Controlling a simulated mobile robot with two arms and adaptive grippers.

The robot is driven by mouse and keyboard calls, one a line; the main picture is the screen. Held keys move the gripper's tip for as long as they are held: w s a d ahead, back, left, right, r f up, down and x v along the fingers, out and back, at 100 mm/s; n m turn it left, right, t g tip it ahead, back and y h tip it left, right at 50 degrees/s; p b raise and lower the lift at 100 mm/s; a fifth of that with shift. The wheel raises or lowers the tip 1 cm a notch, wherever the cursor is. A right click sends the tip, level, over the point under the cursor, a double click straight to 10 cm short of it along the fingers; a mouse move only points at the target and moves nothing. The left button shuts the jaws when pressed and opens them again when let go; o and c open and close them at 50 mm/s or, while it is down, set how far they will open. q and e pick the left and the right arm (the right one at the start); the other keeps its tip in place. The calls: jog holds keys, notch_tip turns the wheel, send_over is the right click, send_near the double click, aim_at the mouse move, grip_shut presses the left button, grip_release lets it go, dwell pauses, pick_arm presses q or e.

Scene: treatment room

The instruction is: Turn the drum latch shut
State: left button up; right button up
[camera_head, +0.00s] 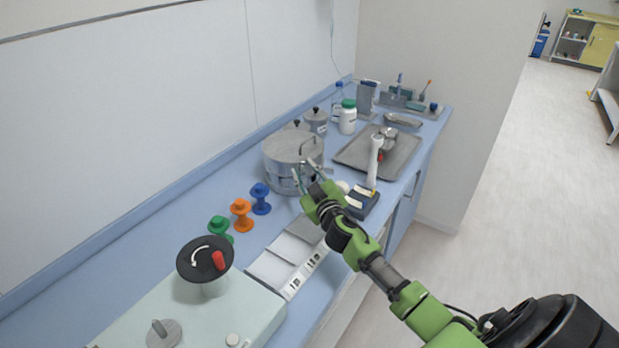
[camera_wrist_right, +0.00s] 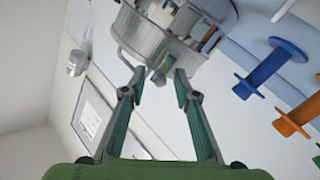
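The metal drum (camera_head: 284,160) stands on the blue counter near its middle. It is a shiny round can with a lid and a handle on top. In the wrist view the drum (camera_wrist_right: 190,25) fills the upper middle. A small latch piece (camera_wrist_right: 162,72) sticks out from the drum's side, just beyond and between my fingertips. My right gripper (camera_head: 308,172) is at the drum's near right side. In the wrist view its two fingers (camera_wrist_right: 158,82) are apart with nothing held between them. Whether a fingertip touches the drum is unclear. My left gripper is not in view.
Orange (camera_head: 241,214), blue (camera_head: 260,198) and green (camera_head: 219,228) spools stand left of my gripper. A pale machine with a black dial (camera_head: 195,255) is in front. A metal tray (camera_head: 402,153) and a dark-based device with a white handle (camera_head: 374,165) stand at right.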

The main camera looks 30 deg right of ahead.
jog(key=v, duration=1.1)
jog(key=shift+s, duration=0.4)
jog(key=shift+f, duration=0.1)
